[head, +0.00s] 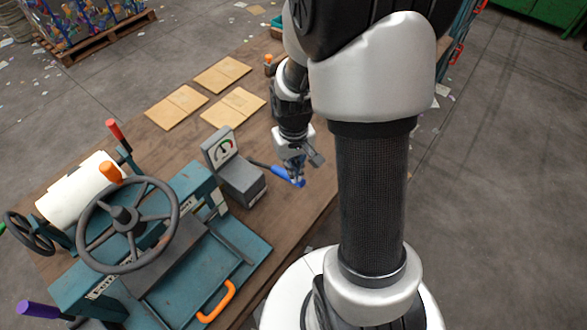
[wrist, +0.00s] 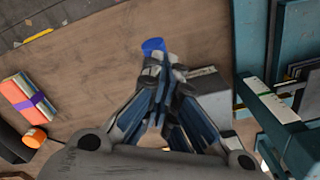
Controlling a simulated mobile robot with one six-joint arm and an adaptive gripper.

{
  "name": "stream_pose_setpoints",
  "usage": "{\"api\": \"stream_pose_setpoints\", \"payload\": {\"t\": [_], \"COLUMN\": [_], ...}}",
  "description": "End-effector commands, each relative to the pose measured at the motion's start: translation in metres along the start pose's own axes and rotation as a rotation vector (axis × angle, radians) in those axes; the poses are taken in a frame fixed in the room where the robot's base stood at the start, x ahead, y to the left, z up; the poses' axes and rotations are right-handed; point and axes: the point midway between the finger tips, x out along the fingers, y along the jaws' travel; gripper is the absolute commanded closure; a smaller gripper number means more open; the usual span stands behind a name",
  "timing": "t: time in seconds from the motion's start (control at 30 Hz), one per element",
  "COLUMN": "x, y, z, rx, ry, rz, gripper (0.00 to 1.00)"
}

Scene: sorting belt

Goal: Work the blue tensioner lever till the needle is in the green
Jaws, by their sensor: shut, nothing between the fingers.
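The blue tensioner lever (head: 281,173) sticks out to the right from a grey gauge box (head: 240,182) on the wooden table. Its blue end also shows in the wrist view (wrist: 153,45), just beyond my fingertips. The gauge dial (head: 222,149) has a white face with green and red marks; the needle is too small to read. My gripper (head: 297,180) is shut and empty, pointing down at the lever's blue end. In the wrist view my gripper (wrist: 160,70) covers part of the lever. I cannot tell whether the fingers touch it.
A teal machine with a dark handwheel (head: 127,225) and an orange-handled tray (head: 217,301) stands left of the gauge. Flat cardboard pieces (head: 222,74) lie behind it. An orange-and-red bundle with a purple band (wrist: 30,101) lies at left in the wrist view. Bare table surrounds the lever's end.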

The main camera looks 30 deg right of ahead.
Motion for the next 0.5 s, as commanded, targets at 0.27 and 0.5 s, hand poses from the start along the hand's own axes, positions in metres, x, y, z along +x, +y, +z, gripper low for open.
{"api": "stream_pose_setpoints", "payload": {"t": [0.27, 0.5], "x": [-0.032, -0.056], "y": [0.0, 0.0], "z": [0.0, 0.0], "rx": [0.0, 0.0], "ry": [0.001, 0.001], "rz": [0.0, 0.0], "gripper": [1.0, 1.0]}}
